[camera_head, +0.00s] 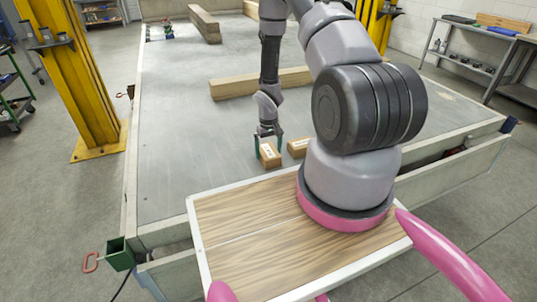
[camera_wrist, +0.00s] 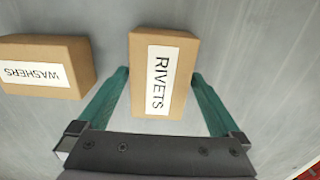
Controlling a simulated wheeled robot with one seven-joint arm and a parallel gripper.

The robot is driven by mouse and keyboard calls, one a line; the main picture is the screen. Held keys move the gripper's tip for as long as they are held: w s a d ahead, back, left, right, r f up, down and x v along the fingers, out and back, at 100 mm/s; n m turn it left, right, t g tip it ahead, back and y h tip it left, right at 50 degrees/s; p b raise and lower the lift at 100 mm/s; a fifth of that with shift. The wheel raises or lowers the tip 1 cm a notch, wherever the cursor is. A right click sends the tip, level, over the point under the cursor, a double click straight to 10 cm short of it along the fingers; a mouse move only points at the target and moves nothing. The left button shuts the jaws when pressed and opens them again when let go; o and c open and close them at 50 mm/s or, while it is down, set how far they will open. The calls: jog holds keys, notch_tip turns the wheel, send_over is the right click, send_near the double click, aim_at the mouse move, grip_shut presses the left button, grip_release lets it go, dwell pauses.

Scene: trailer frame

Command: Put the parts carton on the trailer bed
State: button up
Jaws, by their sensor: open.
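A brown carton with a white label reading RIVETS (camera_wrist: 178,63) sits between the two green fingers of my gripper (camera_wrist: 160,78) in the wrist view. In the head view this carton (camera_head: 270,158) appears to rest on the grey trailer bed (camera_head: 200,135), under my gripper (camera_head: 268,147). The gripper is open, with one finger on each side of the carton.
A wooden beam (camera_head: 262,82) lies across the bed beyond the cartons. Another beam (camera_head: 205,24) lies farther back. A yellow post (camera_head: 76,70) stands left of the trailer.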

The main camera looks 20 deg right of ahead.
notch_tip(320, 180, up, 11)
notch_tip(320, 180, up, 15)
jog(key=m+t, duration=0.1)
jog(key=t, duration=0.1)
send_over(268, 151)
notch_tip(268, 151, up, 13)
jog(key=s+a+m+t, duration=0.1)
jog(key=s, duration=0.2)
jog(key=s+a+r+m+t+y, duration=0.1)
jog(key=s+a+r+t, duration=0.1)
jog(key=s+r, duration=0.7)
jog(key=s+a+r+m+t+y, duration=0.1)
jog(key=s+a+r, duration=0.3)
jog(key=s+r, duration=0.5)
jog(key=shift+s+a+r+t, duration=0.15)
jog(key=shift+s+a+t, duration=0.1)
jog(key=shift+s+t, duration=0.3)
jog(key=shift+w, duration=0.1)
